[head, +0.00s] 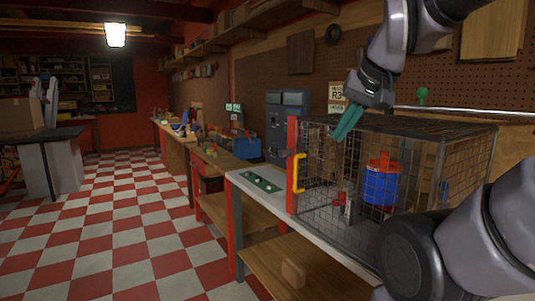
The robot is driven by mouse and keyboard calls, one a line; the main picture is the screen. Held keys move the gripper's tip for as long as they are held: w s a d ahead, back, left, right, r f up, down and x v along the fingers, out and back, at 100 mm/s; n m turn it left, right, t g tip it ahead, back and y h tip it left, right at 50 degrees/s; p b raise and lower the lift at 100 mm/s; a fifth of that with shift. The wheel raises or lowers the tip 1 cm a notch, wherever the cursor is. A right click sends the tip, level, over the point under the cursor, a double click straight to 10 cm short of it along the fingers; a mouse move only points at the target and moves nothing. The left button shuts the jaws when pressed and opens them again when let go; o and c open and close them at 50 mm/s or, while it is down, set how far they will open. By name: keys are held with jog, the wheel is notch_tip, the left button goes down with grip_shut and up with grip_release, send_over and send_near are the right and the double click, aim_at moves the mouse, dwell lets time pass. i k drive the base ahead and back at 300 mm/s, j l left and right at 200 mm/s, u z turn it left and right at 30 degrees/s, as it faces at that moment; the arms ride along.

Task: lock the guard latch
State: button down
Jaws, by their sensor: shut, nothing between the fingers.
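The guard is a wire-mesh cage (452,127) on the bench at the right. A red upright (292,165) and a yellow handle (298,172) are at its left front. Inside, through the mesh, I see a blue and red drum-shaped thing (381,185). I cannot make out the latch for certain. My gripper (345,127) has teal fingers, which are shut and empty. It points down and to the left and appears above or in front of the cage's top; I cannot tell how far apart they are.
A green board (258,182) with small items lies on the bench left of the cage. Grey cabinets (285,118) stand behind it. A wood block (292,272) is on the lower shelf. My arm hides the cage's lower right. The checkered floor (130,235) at left is clear.

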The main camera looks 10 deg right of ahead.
aim_at(282, 153)
jog(key=i+j, duration=0.9)
jog(key=j, duration=0.15)
jog(key=i+j, duration=0.95)
jog(key=i+j+z, duration=0.2)
jog(key=z, duration=0.2)
jog(key=i+j+z, duration=0.1)
jog(key=j+z, duration=0.35)
jog(key=i+j+z, duration=0.1)
jog(key=j+z, duration=0.3)
jog(key=l+z, duration=0.1)
jog(key=z, duration=0.35)
